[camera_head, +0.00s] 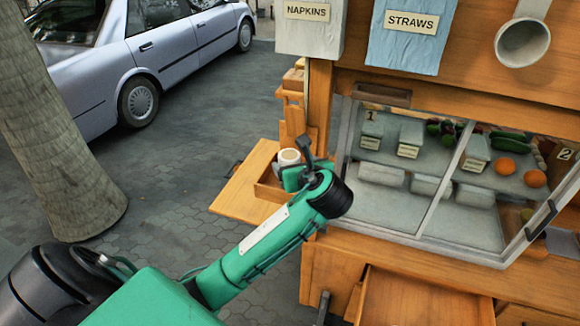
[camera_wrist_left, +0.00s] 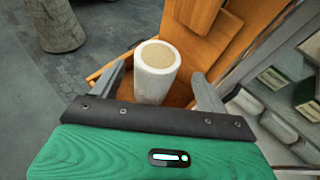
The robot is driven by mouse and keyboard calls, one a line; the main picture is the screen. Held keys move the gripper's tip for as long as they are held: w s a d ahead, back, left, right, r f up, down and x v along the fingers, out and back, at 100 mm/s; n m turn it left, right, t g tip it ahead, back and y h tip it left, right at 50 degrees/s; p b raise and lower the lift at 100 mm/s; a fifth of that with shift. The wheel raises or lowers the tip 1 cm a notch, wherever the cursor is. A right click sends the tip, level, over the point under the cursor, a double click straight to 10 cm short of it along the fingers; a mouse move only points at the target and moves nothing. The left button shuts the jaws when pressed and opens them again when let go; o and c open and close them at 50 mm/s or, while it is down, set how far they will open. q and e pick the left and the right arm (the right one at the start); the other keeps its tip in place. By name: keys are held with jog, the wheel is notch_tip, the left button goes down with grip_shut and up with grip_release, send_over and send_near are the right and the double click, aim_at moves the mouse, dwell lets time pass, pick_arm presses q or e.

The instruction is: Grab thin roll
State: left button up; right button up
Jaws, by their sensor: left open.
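A white roll (camera_wrist_left: 155,78) with a tan core end stands upright in a wooden tray or box (camera_head: 267,188) on the cart's side. In the left wrist view it stands between the two grey fingers of my left gripper (camera_wrist_left: 158,80), with gaps showing on both sides. In the head view, the roll's white top (camera_head: 289,157) shows just beside my left gripper (camera_head: 300,165), which partly hides the box. My left gripper is open. My right gripper is in neither view.
A glass display case (camera_head: 440,180) with food and white containers stands right of my left gripper. Napkins (camera_head: 309,25) and straws (camera_head: 408,35) dispensers hang above. A wooden side shelf (camera_head: 240,195) juts left over open pavement. A parked car (camera_head: 150,60) and a trunk (camera_head: 60,130) are farther left.

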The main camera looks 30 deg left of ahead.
pick_arm(q)
jog(key=p+x, duration=0.1)
jog(key=x, duration=0.2)
jog(key=shift+s+a+f+p, duration=0.2)
jog(key=shift+a+f+p, duration=0.1)
jog(key=shift+p, duration=0.1)
jog(key=shift+w+a+f, duration=0.3)
jog(key=shift+a, duration=0.05)
jog(key=shift+d, duration=0.1)
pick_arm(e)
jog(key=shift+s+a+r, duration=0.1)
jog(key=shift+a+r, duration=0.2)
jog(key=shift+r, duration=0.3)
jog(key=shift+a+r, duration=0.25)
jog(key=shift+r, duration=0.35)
pick_arm(q)
jog(key=c, duration=1.1)
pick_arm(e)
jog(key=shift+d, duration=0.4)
pick_arm(q)
jog(key=shift+o, duration=0.2)
jog(key=shift+r, duration=0.15)
